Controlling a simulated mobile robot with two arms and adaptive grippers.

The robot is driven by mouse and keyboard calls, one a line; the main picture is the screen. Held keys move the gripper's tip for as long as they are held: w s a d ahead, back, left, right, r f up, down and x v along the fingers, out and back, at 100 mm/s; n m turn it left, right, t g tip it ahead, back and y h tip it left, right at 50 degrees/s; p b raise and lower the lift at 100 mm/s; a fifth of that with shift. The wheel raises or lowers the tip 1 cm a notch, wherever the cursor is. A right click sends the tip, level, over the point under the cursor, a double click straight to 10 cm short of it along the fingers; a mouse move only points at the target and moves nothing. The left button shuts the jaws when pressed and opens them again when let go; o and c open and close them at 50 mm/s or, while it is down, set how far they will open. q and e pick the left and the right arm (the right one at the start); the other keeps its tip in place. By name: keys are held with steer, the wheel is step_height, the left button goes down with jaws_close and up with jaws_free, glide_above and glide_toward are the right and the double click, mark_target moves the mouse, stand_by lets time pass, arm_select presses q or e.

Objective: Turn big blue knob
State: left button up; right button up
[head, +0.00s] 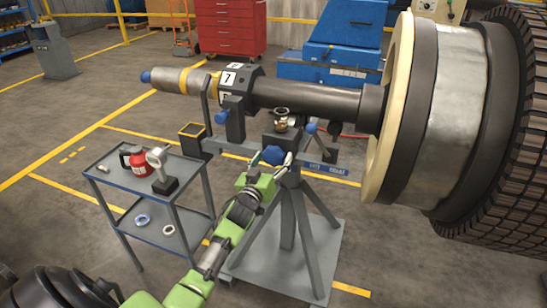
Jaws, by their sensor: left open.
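A big blue knob (272,155) sits low on the front of the rotor stand (286,225), below the shaft. My left gripper (274,162) reaches up to it from below on the green arm. Its fingers are open, one on each side of the knob. The knob shows between the fingertips; I cannot tell whether they touch it. The gripper hides the knob's lower part. My right gripper is not in view.
Smaller blue knobs sit on the stand at left (221,117) and right (311,128). The rotor shaft (305,98) runs above to a large disc (445,110). A trolley (120,197) with a red can (137,161) stands left. Open floor lies farther left.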

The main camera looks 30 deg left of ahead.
arm_select(q)
steer(key=shift+w+a, duration=0.1)
steer(key=shift+w, duration=0.4)
steer(key=c, duration=1.1)
steer(key=shift+m, duration=0.3)
